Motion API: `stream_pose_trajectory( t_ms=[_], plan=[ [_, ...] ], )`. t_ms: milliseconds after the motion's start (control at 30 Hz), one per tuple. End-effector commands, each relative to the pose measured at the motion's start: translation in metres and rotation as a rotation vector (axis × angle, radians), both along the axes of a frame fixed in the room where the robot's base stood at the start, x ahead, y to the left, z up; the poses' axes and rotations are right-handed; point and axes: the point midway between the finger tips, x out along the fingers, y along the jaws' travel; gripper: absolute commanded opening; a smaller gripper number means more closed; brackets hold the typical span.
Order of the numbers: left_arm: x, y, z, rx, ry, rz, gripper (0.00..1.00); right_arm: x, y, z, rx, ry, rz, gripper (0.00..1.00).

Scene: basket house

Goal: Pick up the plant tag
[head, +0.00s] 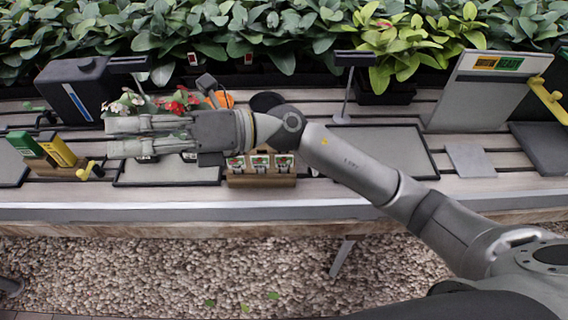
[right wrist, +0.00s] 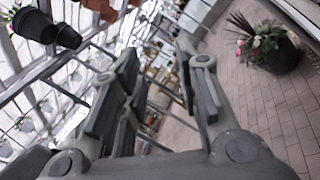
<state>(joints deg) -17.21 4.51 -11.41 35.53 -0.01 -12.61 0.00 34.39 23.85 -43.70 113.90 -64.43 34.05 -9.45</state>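I cannot tell for certain which item is the plant tag. Small cards with red and white faces stand among the back plants, one on the left (head: 192,58) and one nearer the middle (head: 248,59). A wooden holder (head: 262,181) with several small picture cards sits at the bench's front edge, just below my right forearm. My right gripper (head: 108,138) reaches left over a dark-rimmed tray (head: 165,175). In the right wrist view its fingers (right wrist: 160,90) are apart with nothing between them. My left gripper is not in view.
Flowering plants (head: 180,100) stand behind my right gripper. A green and yellow box pair (head: 42,150) is on the left, a dark box (head: 75,92) behind. A grey board (head: 485,92) stands at right. An empty tray (head: 400,140) lies right of middle.

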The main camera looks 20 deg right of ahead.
Motion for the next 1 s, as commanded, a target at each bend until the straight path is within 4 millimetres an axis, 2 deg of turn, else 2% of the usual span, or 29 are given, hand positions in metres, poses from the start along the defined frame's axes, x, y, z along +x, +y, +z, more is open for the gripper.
stream_pose_trajectory(
  t_ms=[67, 167, 267, 367, 400, 500, 600, 700, 800, 867, 1000],
  plan=[
    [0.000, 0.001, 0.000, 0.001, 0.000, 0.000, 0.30, -0.007, 0.004, -0.026, -0.177, -0.135, 0.077, 0.30],
    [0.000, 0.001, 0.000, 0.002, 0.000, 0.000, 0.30, -0.008, -0.003, -0.067, -0.415, -0.282, 0.170, 0.30],
    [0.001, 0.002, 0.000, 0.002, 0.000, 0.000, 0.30, 0.003, -0.028, -0.106, -0.670, -0.402, 0.249, 0.30],
    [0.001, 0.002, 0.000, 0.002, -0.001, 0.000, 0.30, 0.024, -0.068, -0.137, -0.937, -0.489, 0.313, 0.30],
    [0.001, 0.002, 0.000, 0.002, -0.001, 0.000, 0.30, 0.034, -0.088, -0.145, -1.042, -0.513, 0.333, 0.30],
    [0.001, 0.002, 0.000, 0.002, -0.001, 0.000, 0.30, 0.058, -0.139, -0.156, -1.288, -0.546, 0.372, 0.30],
    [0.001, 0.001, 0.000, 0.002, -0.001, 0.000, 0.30, 0.076, -0.185, -0.155, -1.488, -0.544, 0.393, 0.30],
    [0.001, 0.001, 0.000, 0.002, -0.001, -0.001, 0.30, 0.087, -0.219, -0.149, -1.629, -0.529, 0.404, 0.30],
    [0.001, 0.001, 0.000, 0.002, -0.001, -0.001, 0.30, 0.093, -0.239, -0.145, -1.710, -0.513, 0.410, 0.30],
    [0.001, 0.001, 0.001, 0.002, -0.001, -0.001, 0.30, 0.094, -0.244, -0.147, -1.732, -0.506, 0.413, 0.30],
    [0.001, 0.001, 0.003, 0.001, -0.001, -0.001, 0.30, 0.094, -0.248, -0.167, -1.744, -0.500, 0.418, 0.30]
  ],
)
